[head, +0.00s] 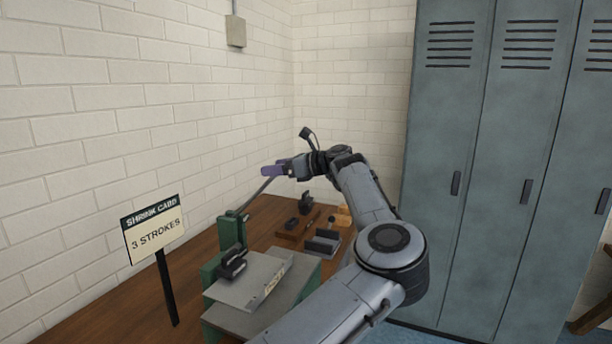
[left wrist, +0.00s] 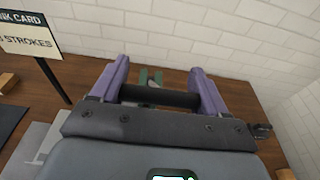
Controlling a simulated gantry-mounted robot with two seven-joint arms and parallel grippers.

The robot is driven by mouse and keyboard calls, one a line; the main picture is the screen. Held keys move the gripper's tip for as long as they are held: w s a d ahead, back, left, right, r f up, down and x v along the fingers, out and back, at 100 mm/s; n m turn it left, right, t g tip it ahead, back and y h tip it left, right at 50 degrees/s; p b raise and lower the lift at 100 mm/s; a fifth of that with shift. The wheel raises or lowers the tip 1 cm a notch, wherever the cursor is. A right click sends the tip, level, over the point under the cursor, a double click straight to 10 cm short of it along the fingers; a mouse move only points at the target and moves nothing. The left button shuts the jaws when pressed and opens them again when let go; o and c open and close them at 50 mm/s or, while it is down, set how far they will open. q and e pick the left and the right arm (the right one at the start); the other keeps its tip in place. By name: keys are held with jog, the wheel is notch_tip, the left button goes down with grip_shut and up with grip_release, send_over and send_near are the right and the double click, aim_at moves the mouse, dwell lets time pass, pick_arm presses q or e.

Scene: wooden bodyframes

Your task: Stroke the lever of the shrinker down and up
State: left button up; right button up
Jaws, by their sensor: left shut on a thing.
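The green shrinker (head: 231,231) stands on the wooden bench, with its lever (head: 255,196) slanting up and to the right. A sheet-metal panel (head: 245,285) lies at its dark jaws (head: 233,264). My left gripper (head: 272,170), with purple fingers, is at the raised upper end of the lever. In the left wrist view, the dark lever grip (left wrist: 160,97) lies crosswise between the two fingers, which are shut on it. The green top of the shrinker (left wrist: 150,77) shows beyond. My right gripper is not in view.
A card (head: 155,228) on a post reads "SHRINK CARD, 3 STROKES", left of the shrinker. Several small dark tools and a wooden block (head: 342,216) lie on the bench (head: 262,222) behind. A brick wall (head: 200,100) bounds the bench; grey lockers (head: 480,180) stand right.

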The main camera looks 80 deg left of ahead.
pick_arm(q)
jog(key=shift+s+a+r, duration=0.2)
jog(key=shift+s+r, duration=0.25)
jog(key=shift+r, duration=0.05)
jog(key=o, duration=1.5)
jog(key=shift+s+a, duration=0.15)
jog(key=p+v, duration=0.2)
jog(key=v, duration=0.9)
